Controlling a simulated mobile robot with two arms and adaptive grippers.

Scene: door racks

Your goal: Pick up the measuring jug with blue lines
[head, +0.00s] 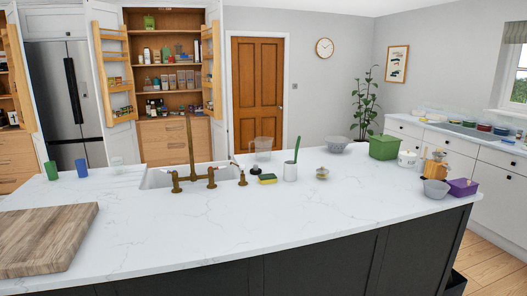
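A clear, see-through container (263,146) stands on the white marble island behind the sink, right of the tap. It looks like a jug, but blue lines cannot be made out at this size. A smaller clear vessel (117,161) stands at the left, near the sink's left end; its markings are also too small to tell. Neither of my grippers is in view, so nothing shows in their hold.
The island top (230,235) is clear at its front middle. A wooden board (45,238) lies at left. The brass tap (191,160), sponge (267,179), brush cup (290,172) and small jar (322,173) stand centrally. A green bin (384,148) and purple box (462,187) stand right.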

